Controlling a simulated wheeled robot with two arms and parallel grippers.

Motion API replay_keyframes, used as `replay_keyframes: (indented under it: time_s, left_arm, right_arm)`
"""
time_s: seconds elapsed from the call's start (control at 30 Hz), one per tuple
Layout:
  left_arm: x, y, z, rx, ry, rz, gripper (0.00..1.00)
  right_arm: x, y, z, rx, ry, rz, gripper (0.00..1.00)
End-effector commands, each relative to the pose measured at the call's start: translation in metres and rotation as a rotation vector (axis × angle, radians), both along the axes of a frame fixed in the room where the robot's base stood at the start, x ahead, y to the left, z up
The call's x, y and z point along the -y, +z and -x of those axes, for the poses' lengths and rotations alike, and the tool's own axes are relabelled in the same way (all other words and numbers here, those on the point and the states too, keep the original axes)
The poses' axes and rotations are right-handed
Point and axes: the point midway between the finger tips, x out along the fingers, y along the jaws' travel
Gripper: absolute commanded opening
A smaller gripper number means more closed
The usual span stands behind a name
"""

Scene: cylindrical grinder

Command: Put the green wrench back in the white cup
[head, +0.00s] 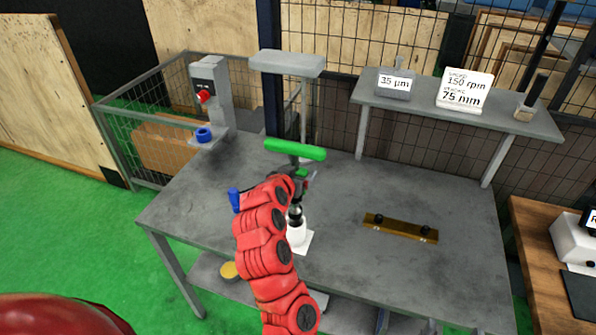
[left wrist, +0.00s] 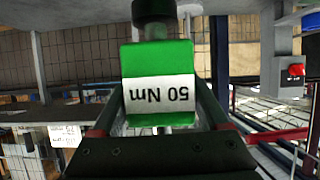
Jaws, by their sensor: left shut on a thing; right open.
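The green wrench (head: 295,150) has a long green bar lying crosswise, held above the grey table. My left gripper (head: 301,178) is shut on it below the bar. In the left wrist view a green block with a white "50 Nm" label (left wrist: 160,88) sits between the fingers, with a black round end beyond it. A white cup-like holder (head: 297,232) stands on a white square base on the table, below my gripper and partly behind my arm. Dark round parts show just above it; I cannot tell whether they belong to it. My right gripper is not in view.
The grey table (head: 390,185) carries a brass bar (head: 401,228) with black knobs on the right. A blue handle (head: 235,200) shows left of my arm. A raised shelf (head: 450,112) with signs stands behind. A post with a red button (head: 203,97) stands at the back left.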

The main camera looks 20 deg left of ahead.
Motion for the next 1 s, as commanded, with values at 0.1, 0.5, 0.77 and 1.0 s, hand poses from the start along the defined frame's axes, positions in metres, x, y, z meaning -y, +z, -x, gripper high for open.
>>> replay_keyframes:
  time_s: [0.1, 0.5, 0.77, 1.0]
  left_arm:
    - [-0.0002, -0.0103, -0.0001, 0.003, 0.000, 0.000, 0.00]
    - [0.0000, -0.0129, -0.0002, 0.003, 0.000, 0.000, 0.00]
    - [-0.0001, -0.0131, -0.0001, 0.003, 0.000, 0.000, 0.00]
    - [-0.0002, -0.0141, 0.0003, 0.002, 0.001, 0.000, 0.00]
  right_arm:
    - [0.0000, -0.0091, 0.0000, 0.000, 0.000, 0.000, 0.73]
    - [0.0000, -0.0104, 0.0000, 0.000, 0.000, 0.000, 0.73]
    - [0.0000, -0.0107, 0.0000, 0.000, 0.000, 0.000, 0.73]
    - [0.0000, -0.0150, 0.0000, 0.000, 0.000, 0.000, 0.73]
